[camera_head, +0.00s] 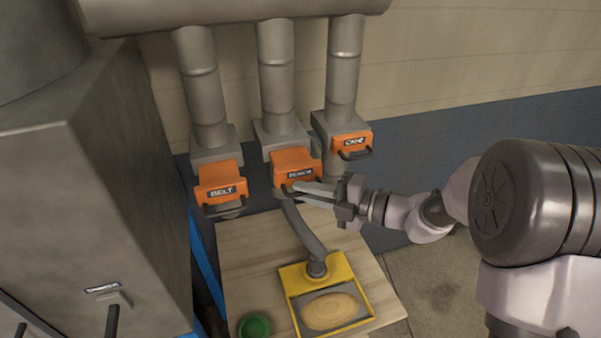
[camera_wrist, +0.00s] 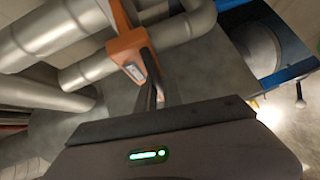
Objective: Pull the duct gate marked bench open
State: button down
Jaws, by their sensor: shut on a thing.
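The duct gate marked bench (camera_head: 296,163) is an orange plate with a dark label, on the middle of three grey ducts. In the wrist view an orange gate (camera_wrist: 128,48) with a label shows ahead of the gripper. My gripper (camera_head: 290,190) reaches in from the right and is shut on the dark handle under the bench gate. In the wrist view the handle (camera_wrist: 150,68) runs down to the fingers, whose tips are mostly hidden behind the gripper body. The bench gate stands out from its grey housing about as the belt gate does.
The belt gate (camera_head: 222,182) is to the left and another orange gate (camera_head: 348,143) to the right. Below are a wooden bench (camera_head: 240,270), a yellow tray (camera_head: 365,297) with a hose, and a green bowl (camera_head: 254,326). A grey cabinet (camera_head: 90,190) fills the left.

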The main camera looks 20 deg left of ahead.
jog(key=shift+s+d, duration=0.25)
jog(key=shift+s, duration=0.05)
jog(key=shift+s+f, duration=0.1)
jog(key=c, duration=1.8)
grip_release()
jog(key=shift+s+d, duration=0.15)
jog(key=shift+d, duration=0.05)
jog(key=shift+a, duration=0.1)
